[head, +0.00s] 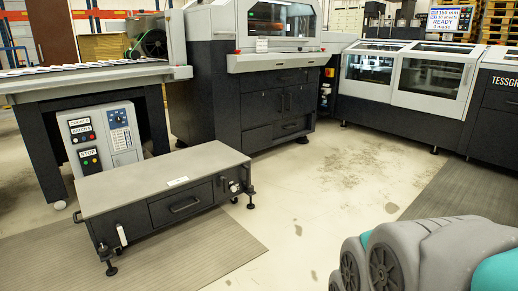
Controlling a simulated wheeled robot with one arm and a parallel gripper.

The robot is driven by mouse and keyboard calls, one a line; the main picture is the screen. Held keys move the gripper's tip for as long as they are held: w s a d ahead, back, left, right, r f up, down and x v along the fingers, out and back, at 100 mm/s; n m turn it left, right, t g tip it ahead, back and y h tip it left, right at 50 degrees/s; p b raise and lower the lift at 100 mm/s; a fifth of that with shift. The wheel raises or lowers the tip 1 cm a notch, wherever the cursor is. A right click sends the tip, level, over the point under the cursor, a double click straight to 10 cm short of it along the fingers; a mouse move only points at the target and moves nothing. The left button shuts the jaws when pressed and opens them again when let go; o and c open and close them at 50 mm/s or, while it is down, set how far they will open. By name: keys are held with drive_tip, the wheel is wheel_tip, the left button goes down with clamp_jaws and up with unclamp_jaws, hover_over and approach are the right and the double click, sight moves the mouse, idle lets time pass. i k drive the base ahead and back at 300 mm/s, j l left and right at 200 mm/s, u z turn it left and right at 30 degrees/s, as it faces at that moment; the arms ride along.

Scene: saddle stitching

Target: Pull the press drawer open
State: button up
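A low dark unit with a grey top (165,176) stands on the floor at centre left. Its front has a drawer (180,204) with a dark bar handle (186,206), and the drawer looks shut. The tall machine behind (262,105) has several dark front panels with handles, all looking shut. Which of these is the press drawer I cannot tell for certain. Grey and teal links of my arm fill the lower right of the head view, apart from both. My gripper's fingers are not in view.
A control box (101,137) with buttons stands behind the low unit, under a conveyor table (85,77). The low unit has small feet and a knob fitting (236,186) at its right end. Pale floor (330,190) between it and my arm is clear.

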sight(249, 82)
drive_tip(key=i+z, duration=0.35)
drive_tip(key=i, duration=2.25)
